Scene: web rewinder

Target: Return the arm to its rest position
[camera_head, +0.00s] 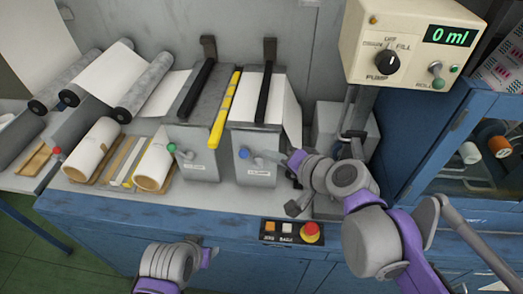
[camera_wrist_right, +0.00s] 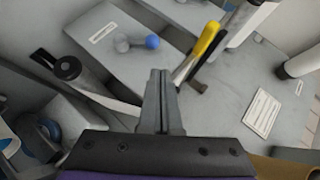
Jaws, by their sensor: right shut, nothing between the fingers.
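My right arm reaches in from the right in the head view, its grey ringed wrist in front of the machine. Its gripper (camera_head: 279,156) points left beside the blue-knobbed lever (camera_head: 245,152). In the right wrist view the right gripper (camera_wrist_right: 161,78) is shut with nothing between its fingers. The lever's blue knob (camera_wrist_right: 152,42) shows beyond the fingertips, apart from them in the picture. My left gripper (camera_head: 211,255) is low in the head view, in front of the cabinet; its fingers are too small to judge.
A yellow bar (camera_head: 226,108) lies between two grey units, the left with a green-knobbed lever (camera_head: 171,148). White rolls (camera_head: 155,165) lie left. A pump panel (camera_head: 405,45) reads 0 ml. A button box (camera_head: 292,232) sits on the front edge. A blue cabinet (camera_head: 440,135) stands right.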

